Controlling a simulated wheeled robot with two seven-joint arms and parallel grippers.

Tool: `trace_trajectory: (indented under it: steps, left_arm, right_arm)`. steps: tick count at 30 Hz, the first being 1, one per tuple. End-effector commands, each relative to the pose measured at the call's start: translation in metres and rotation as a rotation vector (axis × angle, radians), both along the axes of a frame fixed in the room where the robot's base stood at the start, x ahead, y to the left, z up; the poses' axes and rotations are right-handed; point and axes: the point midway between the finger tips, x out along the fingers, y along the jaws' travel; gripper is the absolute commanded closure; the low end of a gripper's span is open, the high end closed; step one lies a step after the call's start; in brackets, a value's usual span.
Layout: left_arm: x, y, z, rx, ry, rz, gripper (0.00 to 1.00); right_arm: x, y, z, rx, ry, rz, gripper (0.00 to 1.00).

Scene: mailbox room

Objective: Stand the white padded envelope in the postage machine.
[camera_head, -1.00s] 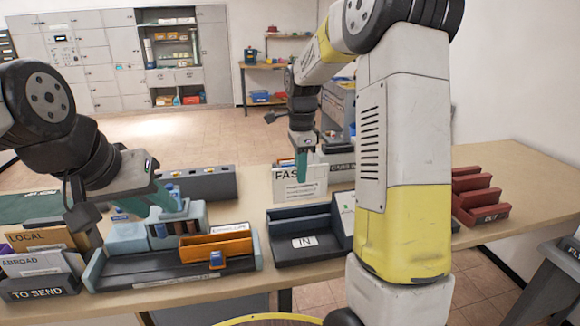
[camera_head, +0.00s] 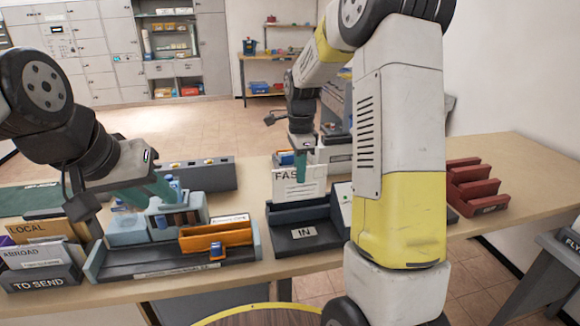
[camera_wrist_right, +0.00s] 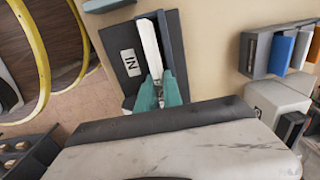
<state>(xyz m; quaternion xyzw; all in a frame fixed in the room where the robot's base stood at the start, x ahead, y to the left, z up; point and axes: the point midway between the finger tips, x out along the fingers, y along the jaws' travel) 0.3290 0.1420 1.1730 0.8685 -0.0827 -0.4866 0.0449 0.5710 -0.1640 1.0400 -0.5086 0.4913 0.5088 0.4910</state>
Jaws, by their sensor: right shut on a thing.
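The white padded envelope (camera_head: 300,187), marked "FAS…", stands upright at the back of the dark IN tray (camera_head: 290,243). My right gripper (camera_head: 301,165) is shut on its top edge from above. In the right wrist view the envelope (camera_wrist_right: 149,45) shows nearly edge-on between the teal fingers (camera_wrist_right: 160,90). I cannot tell whether its lower edge touches the tray. What looks like the postage machine (camera_head: 175,270), a dark base with pale teal ends, sits left of the tray. My left gripper (camera_head: 150,193) hangs over its back left part, fingers apart and apparently empty.
An orange holder (camera_head: 216,237) sits on the machine's right part. Letter sorters (camera_head: 45,275) stand at far left. A red rack (camera_head: 476,187) stands at the right. A long grey box (camera_head: 205,177) lies behind the machine.

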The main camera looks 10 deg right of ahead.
Motion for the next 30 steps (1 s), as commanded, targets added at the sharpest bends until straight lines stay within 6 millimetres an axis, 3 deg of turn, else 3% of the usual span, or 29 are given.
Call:
trace_trajectory:
  steps: [8,22,30]
  left_arm:
    - [0.0,0.0,0.0,0.0,0.0,0.0,0.64]
    - [0.0,0.0,0.0,0.0,0.0,0.0,0.64]
    - [0.0,0.0,0.0,0.0,0.0,0.0,0.64]
  right_arm:
    - [0.0,0.0,-0.001,0.0,0.0,-0.001,1.0]
    - [0.0,0.0,-0.027,0.0,0.001,0.0,1.0]
    - [0.0,0.0,-0.03,0.0,-0.001,-0.001,1.0]
